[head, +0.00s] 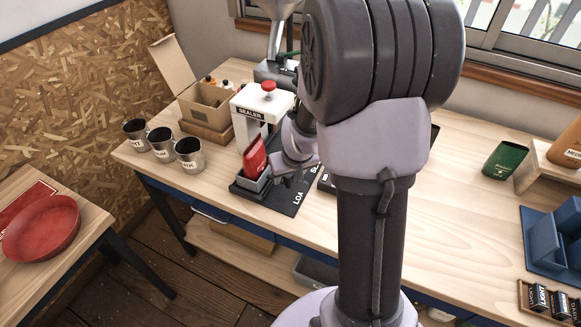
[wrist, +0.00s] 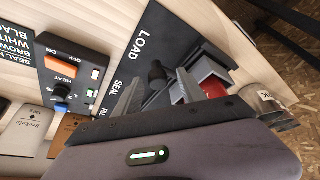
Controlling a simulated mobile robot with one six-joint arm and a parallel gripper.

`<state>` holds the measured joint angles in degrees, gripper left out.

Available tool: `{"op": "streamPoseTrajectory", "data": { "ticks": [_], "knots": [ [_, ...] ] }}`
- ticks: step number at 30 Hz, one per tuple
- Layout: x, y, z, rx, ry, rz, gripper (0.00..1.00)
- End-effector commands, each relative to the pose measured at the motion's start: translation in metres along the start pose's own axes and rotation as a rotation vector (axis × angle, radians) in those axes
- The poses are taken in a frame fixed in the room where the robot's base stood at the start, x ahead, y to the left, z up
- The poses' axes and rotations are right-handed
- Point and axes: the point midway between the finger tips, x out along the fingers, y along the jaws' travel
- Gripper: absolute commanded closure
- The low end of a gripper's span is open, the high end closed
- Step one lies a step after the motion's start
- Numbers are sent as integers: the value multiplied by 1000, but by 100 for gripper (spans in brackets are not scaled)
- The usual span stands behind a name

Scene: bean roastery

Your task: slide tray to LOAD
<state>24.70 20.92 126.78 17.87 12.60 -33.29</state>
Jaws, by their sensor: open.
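The grey tray (head: 252,183) sits on the black mat (head: 290,200) at the sealer's base, with a red bag (head: 255,155) standing in it. In the wrist view the tray (wrist: 208,68) and part of the red bag (wrist: 213,87) show beside my right finger. The mat (wrist: 150,38) reads LOAD at one end and SEAL further along. My gripper (wrist: 160,78) is open, and a dark upright knob (wrist: 157,72) shows between its fingers; I cannot tell whether they touch it. In the head view my gripper (head: 288,180) is beside the tray, partly hidden by my arm.
The white sealer (head: 250,98) with a red knob stands behind the tray. Metal cups (head: 190,154) and an open cardboard box (head: 205,105) are to its left. A control box (wrist: 75,75) with switches lies beside the mat.

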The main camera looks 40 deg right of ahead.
Motion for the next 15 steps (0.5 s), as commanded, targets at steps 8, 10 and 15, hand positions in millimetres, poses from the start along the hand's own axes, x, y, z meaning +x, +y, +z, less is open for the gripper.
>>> {"op": "streamPoseTrajectory", "data": {
  "ticks": [8, 10, 15],
  "knots": [
    [-82, 1, -4, 2, 5, 1, 52],
    [-105, 0, -4, 1, 5, 1, 52],
    [-149, 0, -3, 1, 3, 1, 52]
  ]
}}
